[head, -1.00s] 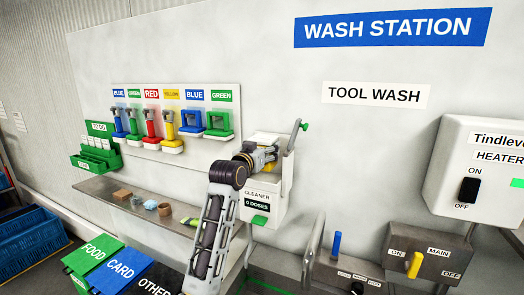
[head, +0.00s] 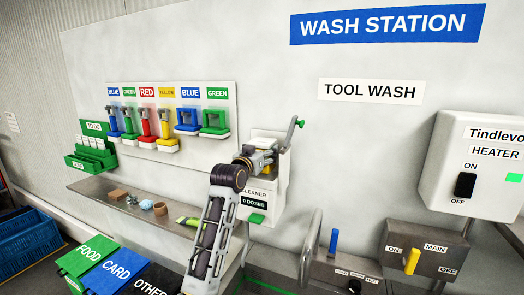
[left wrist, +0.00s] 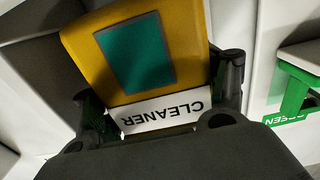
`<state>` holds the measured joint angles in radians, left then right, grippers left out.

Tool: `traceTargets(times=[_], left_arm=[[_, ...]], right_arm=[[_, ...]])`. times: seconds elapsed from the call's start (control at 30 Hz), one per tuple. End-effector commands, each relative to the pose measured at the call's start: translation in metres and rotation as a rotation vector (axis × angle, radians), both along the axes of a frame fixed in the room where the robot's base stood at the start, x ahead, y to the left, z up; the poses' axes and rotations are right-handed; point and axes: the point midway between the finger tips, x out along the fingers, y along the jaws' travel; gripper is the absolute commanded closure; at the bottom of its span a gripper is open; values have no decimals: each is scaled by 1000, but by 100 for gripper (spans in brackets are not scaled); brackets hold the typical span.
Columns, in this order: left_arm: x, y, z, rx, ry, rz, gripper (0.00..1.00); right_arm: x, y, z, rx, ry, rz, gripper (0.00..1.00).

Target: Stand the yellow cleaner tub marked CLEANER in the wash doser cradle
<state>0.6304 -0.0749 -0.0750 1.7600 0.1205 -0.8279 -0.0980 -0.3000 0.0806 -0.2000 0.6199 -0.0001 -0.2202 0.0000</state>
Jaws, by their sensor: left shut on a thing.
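The yellow cleaner tub (left wrist: 185,30) fills the top of the left wrist view, with a teal panel and a white CLEANER label that reads upside down there. My left gripper (left wrist: 160,105) is shut on the tub, one finger on each side of the label. In the head view my left gripper (head: 262,160) is at the top of the white wash doser (head: 262,205), marked CLEANER and 0 DOSES. Only a little yellow shows there. The arm hides much of the cradle, so I cannot tell whether the tub rests on its floor. My right gripper is not in view.
The doser's grey lever with a green knob (head: 299,123) stands raised just right of the gripper. Coloured tool holders (head: 187,121) hang on the wall to the left. A steel shelf (head: 95,188) with small items lies below them. The control box (head: 426,250) is lower right.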

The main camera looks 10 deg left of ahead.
Motion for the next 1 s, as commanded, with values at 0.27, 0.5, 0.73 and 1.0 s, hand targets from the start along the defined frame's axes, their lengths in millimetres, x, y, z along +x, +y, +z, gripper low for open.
traceTargets(times=[0.27,0.5,0.73,1.0], left_arm=[[0,0,-11,-1,-4,0,73],[-1,0,-19,-1,-5,0,73],[-1,0,-21,-1,-6,0,73],[-1,0,-21,-1,-5,0,26]], right_arm=[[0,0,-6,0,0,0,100],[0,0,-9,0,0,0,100],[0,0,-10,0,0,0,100],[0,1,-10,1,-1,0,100]])
